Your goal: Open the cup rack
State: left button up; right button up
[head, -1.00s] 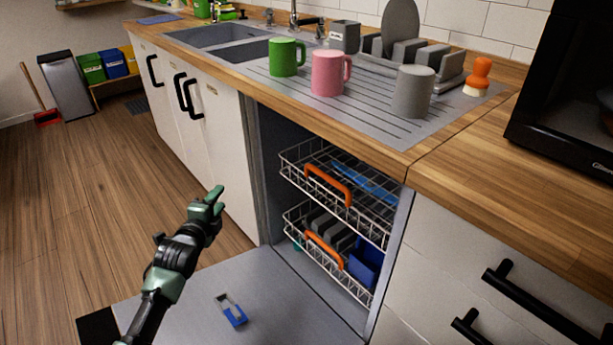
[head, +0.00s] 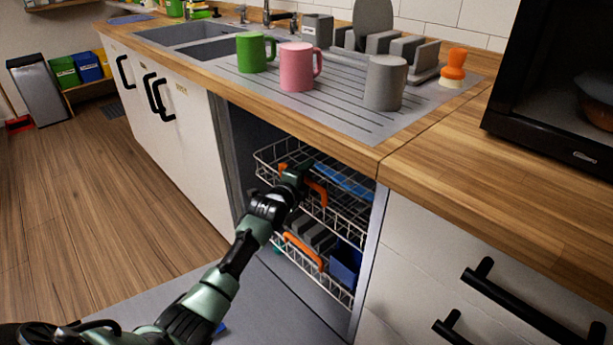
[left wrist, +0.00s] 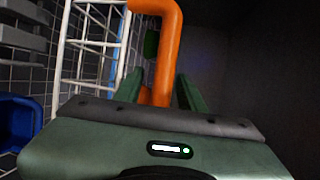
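The dishwasher stands open with two wire racks inside. The upper rack (head: 345,215), which I take as the cup rack, sits inside the cabinet and has an orange handle (head: 317,190) on its front. My left gripper (head: 302,174) is at this handle, and my wrist hides part of it. In the left wrist view, the orange handle (left wrist: 167,50) passes between my two green fingers (left wrist: 163,92), which stand apart on either side, with a gap visible on the left. My right gripper is not in view.
The lower rack (head: 335,290) has its own orange handle (head: 303,250) and holds grey dishes and a blue item (head: 345,263). The dishwasher door (head: 275,300) lies lowered in front. Mugs stand on the counter (head: 440,150) above. Drawer handles (head: 510,303) stick out at right.

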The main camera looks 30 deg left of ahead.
pick_arm(q)
grip_shut()
dwell(1.4)
